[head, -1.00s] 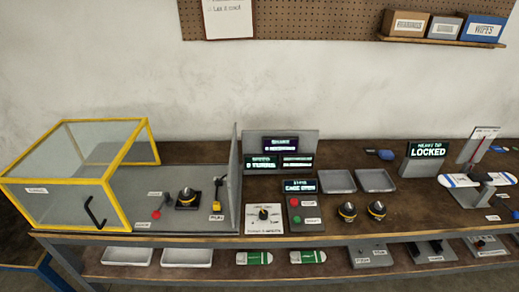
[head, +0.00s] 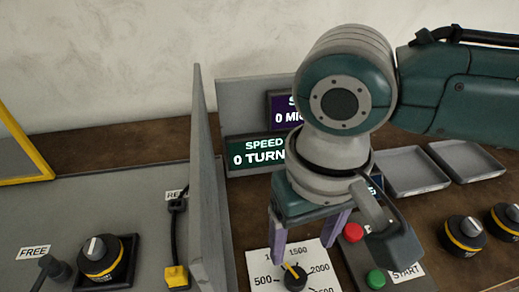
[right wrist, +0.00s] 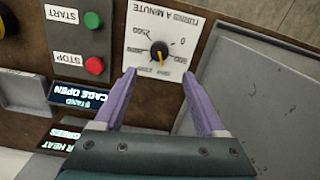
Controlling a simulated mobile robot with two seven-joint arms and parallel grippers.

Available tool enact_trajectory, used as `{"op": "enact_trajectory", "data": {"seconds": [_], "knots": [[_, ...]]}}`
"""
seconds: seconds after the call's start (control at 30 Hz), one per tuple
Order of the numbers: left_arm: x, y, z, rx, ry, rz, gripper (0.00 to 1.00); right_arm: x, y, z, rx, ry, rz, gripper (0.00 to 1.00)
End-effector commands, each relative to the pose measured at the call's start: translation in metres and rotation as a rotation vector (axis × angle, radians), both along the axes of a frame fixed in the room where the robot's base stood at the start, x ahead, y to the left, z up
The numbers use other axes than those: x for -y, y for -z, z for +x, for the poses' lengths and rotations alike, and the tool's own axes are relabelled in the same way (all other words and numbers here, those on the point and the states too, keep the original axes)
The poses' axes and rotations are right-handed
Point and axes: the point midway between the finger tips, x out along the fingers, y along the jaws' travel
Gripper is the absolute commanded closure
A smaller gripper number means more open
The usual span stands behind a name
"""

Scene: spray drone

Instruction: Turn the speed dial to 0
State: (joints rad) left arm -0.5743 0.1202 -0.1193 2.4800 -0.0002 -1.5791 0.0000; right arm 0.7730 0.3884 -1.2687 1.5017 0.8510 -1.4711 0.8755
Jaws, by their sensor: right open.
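The speed dial (head: 294,277) is a black knob with a yellow pointer on a white plate (head: 262,262) marked with numbers. In the head view the pointer leans up and left, between the 500 and 1500 marks. The dial (right wrist: 159,50) also shows in the right wrist view, where the 0 mark is up and right of it. My right gripper (head: 308,252) is open and points down above the plate, apart from the knob. In the right wrist view its purple fingertips (right wrist: 160,74) are spread with nothing between them. My left gripper is not in view.
A red stop button (head: 353,232) and green start button (head: 376,279) sit right of the dial. A grey upright panel (head: 205,190) stands close on the left. A green display (head: 255,152) reads SPEED, 0 TURN. Trays (head: 412,171) and black-yellow knobs (head: 465,233) lie to the right.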

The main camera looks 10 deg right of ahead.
Motion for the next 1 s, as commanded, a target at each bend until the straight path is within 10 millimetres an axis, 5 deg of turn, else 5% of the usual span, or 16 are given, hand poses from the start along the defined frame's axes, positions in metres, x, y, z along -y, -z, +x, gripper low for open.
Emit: {"op": "enact_trajectory", "data": {"seconds": [0.53, 1.0], "knots": [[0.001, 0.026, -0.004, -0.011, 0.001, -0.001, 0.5, 0.001, 0.087, 0.0, -0.002, 0.004, -0.005, 0.27], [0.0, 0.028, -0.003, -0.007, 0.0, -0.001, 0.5, 0.001, 0.098, 0.001, -0.002, 0.003, -0.003, 0.31]]}}
